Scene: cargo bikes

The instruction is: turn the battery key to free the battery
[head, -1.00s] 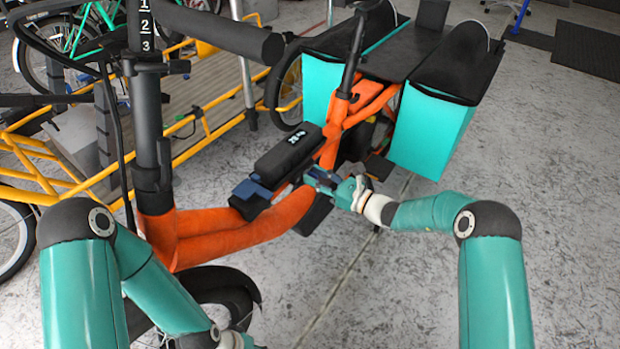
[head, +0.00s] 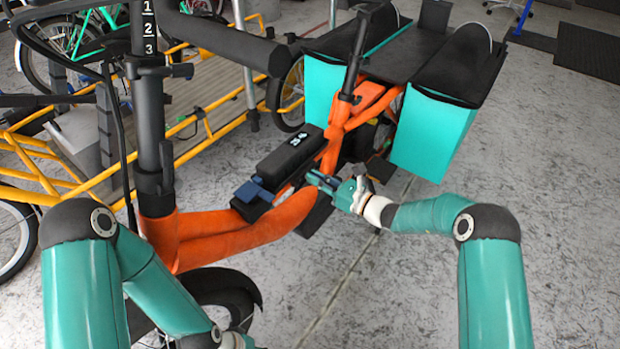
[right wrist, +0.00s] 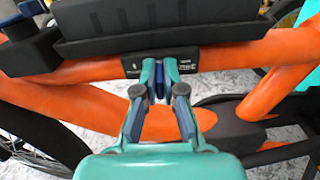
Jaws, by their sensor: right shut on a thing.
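The black battery (head: 290,157) lies along the orange down tube of the cargo bike, and its dark underside shows at the top of the right wrist view (right wrist: 130,40). Below it, a black lock plate (right wrist: 188,61) with small pale markings sits on the frame. My right gripper (head: 314,179) reaches in from the right to the side of the battery mount. In the right wrist view its fingertips (right wrist: 160,75) are close together at the plate, shut on the battery key, which they mostly hide. My left arm shows at the left, but its gripper is out of view.
The orange frame (head: 235,238) runs just below the battery, and a blue part (head: 254,192) sits at the battery's lower end. Teal panniers (head: 432,130) stand behind on the right. A yellow cargo bike (head: 40,172) is at the left. The floor at right is open.

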